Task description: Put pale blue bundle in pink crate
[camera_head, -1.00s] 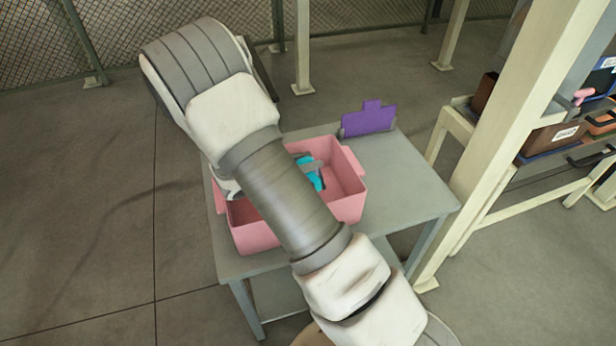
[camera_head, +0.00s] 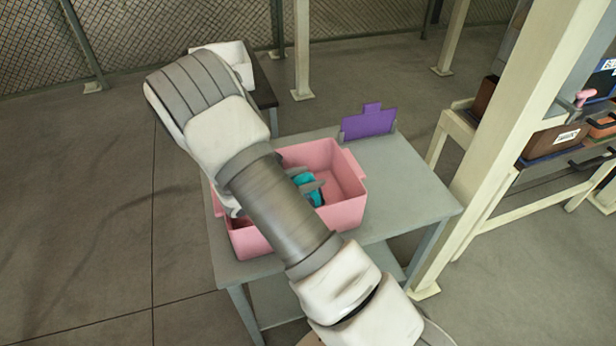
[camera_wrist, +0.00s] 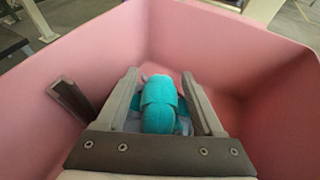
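The bundle (camera_wrist: 161,105) is bright teal with paler blue parts near its base, and it is inside the pink crate (camera_wrist: 85,60). My gripper (camera_wrist: 161,88) reaches down into the crate, with one finger on each side of the bundle. Narrow gaps show between the fingers and the bundle, so the gripper looks open around it. In the head view the bundle (camera_head: 310,195) shows beside my gripper (camera_head: 309,184), within the crate (camera_head: 346,212). My forearm hides the left and middle of the crate. The bundle's underside is hidden.
The crate stands on a grey table (camera_head: 415,195). A purple panel-like item (camera_head: 369,123) stands at the table's back edge. A white bin (camera_head: 238,62) is on a dark stand behind. A cream post (camera_head: 510,130) and a rack with dark bins stand at right.

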